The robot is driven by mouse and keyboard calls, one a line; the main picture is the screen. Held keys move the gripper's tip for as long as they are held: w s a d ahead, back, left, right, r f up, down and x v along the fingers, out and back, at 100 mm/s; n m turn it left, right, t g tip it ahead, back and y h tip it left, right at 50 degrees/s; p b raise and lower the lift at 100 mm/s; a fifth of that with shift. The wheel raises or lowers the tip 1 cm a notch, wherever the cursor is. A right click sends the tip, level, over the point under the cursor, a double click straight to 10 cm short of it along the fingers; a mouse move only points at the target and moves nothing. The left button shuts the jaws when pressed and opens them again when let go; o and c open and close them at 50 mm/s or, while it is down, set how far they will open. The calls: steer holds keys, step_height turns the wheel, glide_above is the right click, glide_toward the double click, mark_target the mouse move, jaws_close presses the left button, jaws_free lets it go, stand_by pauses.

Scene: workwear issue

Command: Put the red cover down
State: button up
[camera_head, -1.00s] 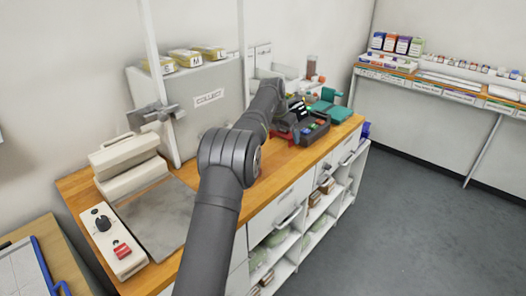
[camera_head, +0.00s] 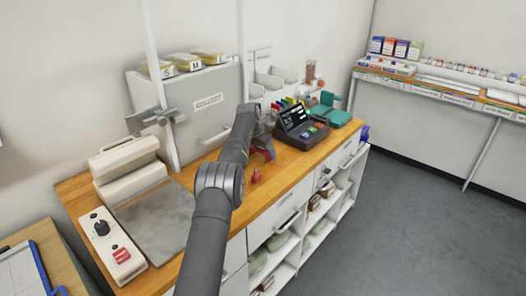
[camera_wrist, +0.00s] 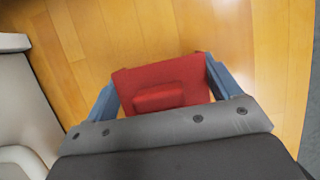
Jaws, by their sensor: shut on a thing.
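The red cover (camera_wrist: 180,72), a flat red piece with a raised block, shows in the wrist view between the two blue fingers of my gripper (camera_wrist: 160,86). The fingers are shut on its left and right sides. Bare wooden counter (camera_wrist: 130,25) shows beyond it; I cannot tell whether the cover touches the wood. In the head view my gripper (camera_head: 262,146) is over the counter, left of the dark terminal, and red (camera_head: 266,154) shows at its end. A small separate red object (camera_head: 257,175) stands on the counter nearer the front edge.
The dark terminal (camera_head: 302,128) and a teal device (camera_head: 332,110) stand at the counter's right end. A grey COLLECT cabinet (camera_head: 205,85) backs the counter. A cream press (camera_head: 128,165) with a grey plate is at left. Bare wood lies around the small red object.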

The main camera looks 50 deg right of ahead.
steer(key=shift+f, duration=0.2)
steer(key=shift+f, duration=0.15)
steer(key=o, duration=0.9)
steer(key=v, duration=1.2)
